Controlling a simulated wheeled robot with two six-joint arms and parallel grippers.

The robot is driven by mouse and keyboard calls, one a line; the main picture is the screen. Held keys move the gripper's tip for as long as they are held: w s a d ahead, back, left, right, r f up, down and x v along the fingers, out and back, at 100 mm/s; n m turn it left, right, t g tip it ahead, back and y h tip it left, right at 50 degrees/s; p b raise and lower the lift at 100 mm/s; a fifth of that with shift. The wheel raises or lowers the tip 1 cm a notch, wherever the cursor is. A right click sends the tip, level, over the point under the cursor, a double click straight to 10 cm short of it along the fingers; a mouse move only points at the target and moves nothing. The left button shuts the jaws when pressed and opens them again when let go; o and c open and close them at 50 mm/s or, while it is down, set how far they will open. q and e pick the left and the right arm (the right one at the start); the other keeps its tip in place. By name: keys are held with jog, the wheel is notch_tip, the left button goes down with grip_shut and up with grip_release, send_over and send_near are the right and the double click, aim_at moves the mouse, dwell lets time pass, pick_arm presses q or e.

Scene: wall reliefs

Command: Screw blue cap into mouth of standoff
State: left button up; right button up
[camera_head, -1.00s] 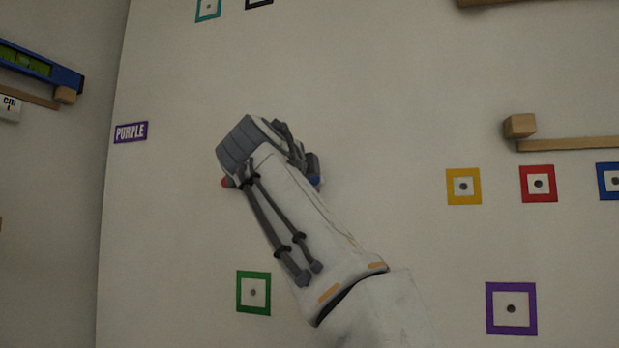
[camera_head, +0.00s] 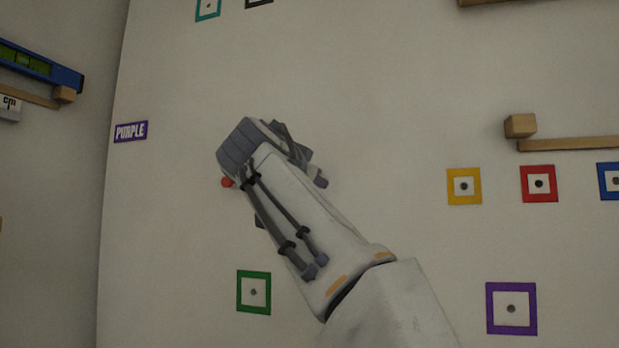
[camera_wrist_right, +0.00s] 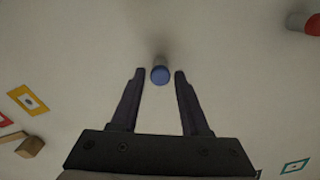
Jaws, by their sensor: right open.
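The blue cap (camera_wrist_right: 160,75) sits at the near end of a pale grey standoff (camera_wrist_right: 160,61) that stands out from the wall in the right wrist view. Whether its thread is fully seated cannot be told. My right gripper (camera_wrist_right: 159,73) is open, with one finger on each side of the cap and a visible gap at both. In the head view my right arm and wrist hide most of this spot. My left gripper is in neither view.
A red cap (camera_head: 227,182) pokes out left of my wrist; it also shows in the right wrist view (camera_wrist_right: 314,24) on a grey post. Coloured square frames with dark centres, such as the green one (camera_head: 254,292), dot the wall. A wooden block (camera_head: 520,126) and ledge jut out at right.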

jog(key=n+p, duration=0.1)
jog(key=n, duration=0.8)
jog(key=shift+p, duration=0.35)
grip_shut()
jog(key=shift+m+b, duration=0.7)
jog(key=shift+m, duration=1.8)
